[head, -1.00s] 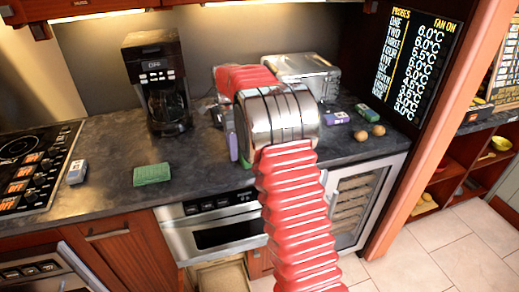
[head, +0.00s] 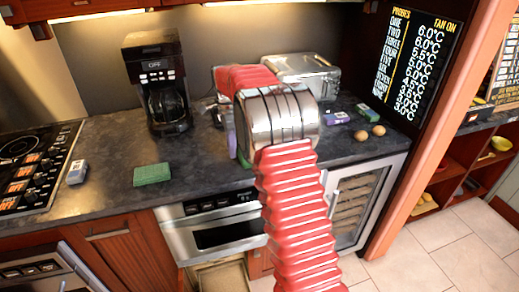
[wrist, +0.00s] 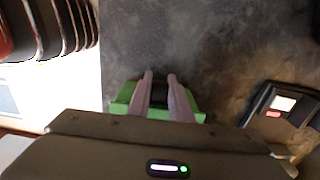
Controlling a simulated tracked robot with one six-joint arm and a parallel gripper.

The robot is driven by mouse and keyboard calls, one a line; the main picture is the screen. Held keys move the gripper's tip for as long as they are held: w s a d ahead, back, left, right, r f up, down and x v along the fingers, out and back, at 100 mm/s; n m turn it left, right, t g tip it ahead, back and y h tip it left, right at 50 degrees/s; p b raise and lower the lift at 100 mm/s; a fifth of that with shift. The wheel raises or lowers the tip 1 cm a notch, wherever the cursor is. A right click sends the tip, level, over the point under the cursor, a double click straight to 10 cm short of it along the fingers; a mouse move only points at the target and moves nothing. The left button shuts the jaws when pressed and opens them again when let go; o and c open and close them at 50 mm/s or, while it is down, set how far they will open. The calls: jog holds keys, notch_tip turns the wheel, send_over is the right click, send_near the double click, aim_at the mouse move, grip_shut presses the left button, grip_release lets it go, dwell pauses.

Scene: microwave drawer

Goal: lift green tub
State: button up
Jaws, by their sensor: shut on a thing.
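The green tub (wrist: 124,98) shows in the wrist view between and beside the two pale purple fingers of my gripper (wrist: 160,78), with a dark middle part between the fingers. My gripper is shut on it. In the head view my arm hides most of both; a purple finger of my gripper (head: 230,142) and a sliver of the green tub (head: 243,160) show at the arm's left edge. I cannot tell whether the tub touches the counter.
A green block (head: 152,174) lies on the dark counter (head: 105,185) at left. A coffee maker (head: 160,85) stands behind, a toaster (head: 300,72) back right. Two brown round things (head: 368,133) and small boxes (head: 337,118) lie at right.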

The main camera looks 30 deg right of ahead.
grip_shut()
notch_tip(320, 180, up, 10)
jog(key=shift+r, duration=0.1)
dwell(0.5)
dwell(0.5)
notch_tip(320, 180, up, 5)
jog(key=shift+f, duration=0.1)
dwell(0.7)
jog(key=shift+s, duration=0.1)
